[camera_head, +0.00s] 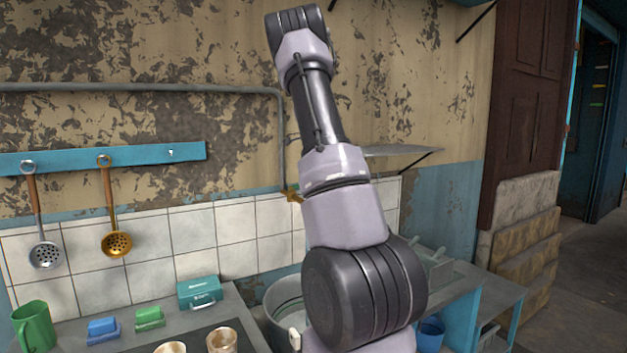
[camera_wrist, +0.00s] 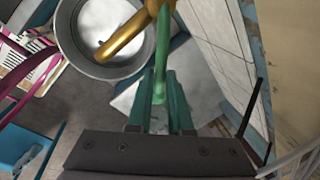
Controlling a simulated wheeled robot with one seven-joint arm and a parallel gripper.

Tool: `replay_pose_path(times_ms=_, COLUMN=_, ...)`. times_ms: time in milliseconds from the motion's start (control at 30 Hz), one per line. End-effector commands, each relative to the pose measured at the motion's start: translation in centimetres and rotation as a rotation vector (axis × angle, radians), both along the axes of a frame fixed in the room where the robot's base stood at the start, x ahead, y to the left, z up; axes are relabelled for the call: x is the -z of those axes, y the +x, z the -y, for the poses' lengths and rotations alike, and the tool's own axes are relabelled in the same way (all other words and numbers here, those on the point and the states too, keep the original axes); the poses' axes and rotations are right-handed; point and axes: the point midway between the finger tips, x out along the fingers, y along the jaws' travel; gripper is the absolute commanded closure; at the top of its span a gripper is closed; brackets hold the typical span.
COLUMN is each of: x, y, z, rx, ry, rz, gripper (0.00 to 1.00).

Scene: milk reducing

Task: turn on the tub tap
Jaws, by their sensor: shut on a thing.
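The brass tap (camera_wrist: 124,37) reaches over the tub in the wrist view. Its green lever handle (camera_wrist: 162,48) runs down between the two teal fingers of my gripper (camera_wrist: 160,74). The fingers are shut on the handle near its end. The round metal tub (camera_wrist: 66,42) lies below the spout, and no clear water stream shows. In the head view a small part of the brass tap (camera_head: 292,194) shows on the wall pipe, beside my arm. The tub (camera_head: 274,300) stands below it, partly hidden by my arm. My gripper is hidden there.
A tiled wall (camera_wrist: 228,50) runs close on the right in the wrist view. In the head view, a teal box (camera_head: 199,292), a green jug (camera_head: 34,326) and small blocks stand on the counter at left. Ladles (camera_head: 116,243) hang from a rail. A shelf (camera_head: 400,151) juts out behind my arm.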

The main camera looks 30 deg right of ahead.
Motion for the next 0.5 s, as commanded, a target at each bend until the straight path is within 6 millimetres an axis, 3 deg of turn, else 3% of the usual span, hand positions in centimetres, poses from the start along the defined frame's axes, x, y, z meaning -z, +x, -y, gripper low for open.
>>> replay_pose_path(times_ms=500, x=-0.12, y=-0.19, z=-0.31, rx=0.050, ry=0.000, rz=0.003, gripper=1.00)
